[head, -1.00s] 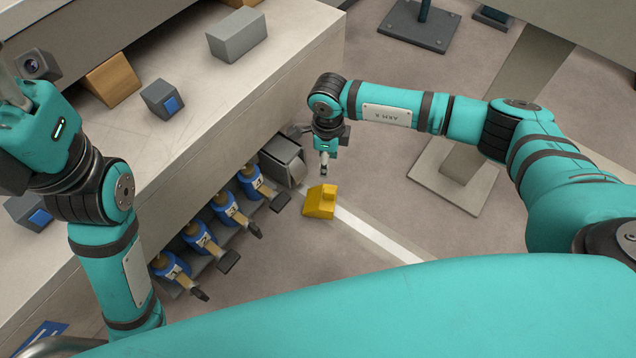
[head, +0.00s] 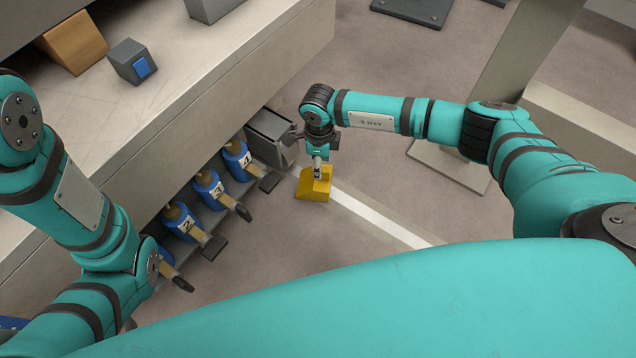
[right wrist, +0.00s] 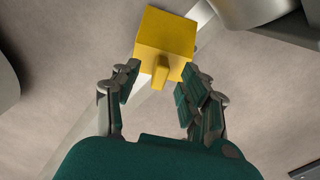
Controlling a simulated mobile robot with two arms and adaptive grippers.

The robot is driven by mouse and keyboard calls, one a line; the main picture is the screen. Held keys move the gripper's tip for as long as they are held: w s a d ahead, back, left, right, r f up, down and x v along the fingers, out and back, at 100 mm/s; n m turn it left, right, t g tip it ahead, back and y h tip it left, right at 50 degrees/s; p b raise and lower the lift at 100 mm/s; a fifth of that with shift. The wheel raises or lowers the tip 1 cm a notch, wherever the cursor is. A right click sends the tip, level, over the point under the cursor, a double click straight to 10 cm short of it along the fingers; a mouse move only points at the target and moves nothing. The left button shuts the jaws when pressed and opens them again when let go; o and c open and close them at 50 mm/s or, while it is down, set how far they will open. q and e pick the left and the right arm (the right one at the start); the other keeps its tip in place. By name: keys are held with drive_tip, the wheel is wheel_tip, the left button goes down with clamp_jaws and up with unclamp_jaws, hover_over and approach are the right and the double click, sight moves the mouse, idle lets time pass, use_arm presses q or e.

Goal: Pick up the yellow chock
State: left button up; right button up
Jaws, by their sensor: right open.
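The yellow chock (head: 313,188) lies on the floor beside the white line, and its raised grip block faces up. My right gripper (head: 318,172) is right above the chock and pointing down, covering part of its top. In the right wrist view the chock (right wrist: 166,45) is at the top centre. There the open fingers of my right gripper (right wrist: 160,88) are to the left and right of the chock's narrow raised block (right wrist: 161,75); I cannot tell whether they touch it. My left arm is at the left, with its gripper out of view.
A row of foot pedals with blue numbered housings (head: 209,188) stands under the bench (head: 165,118), left of the chock.

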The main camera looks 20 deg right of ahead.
sight(309, 188)
drive_tip(key=f+b, duration=0.2)
drive_tip(key=f, duration=0.1)
drive_tip(key=f+b, duration=0.1)
drive_tip(key=shift+w+a+f, duration=0.1)
drive_tip(key=shift+w+f, duration=0.1)
drive_tip(key=shift+w, duration=0.05)
drive_tip(key=shift+r, duration=0.1)
clamp_jaws()
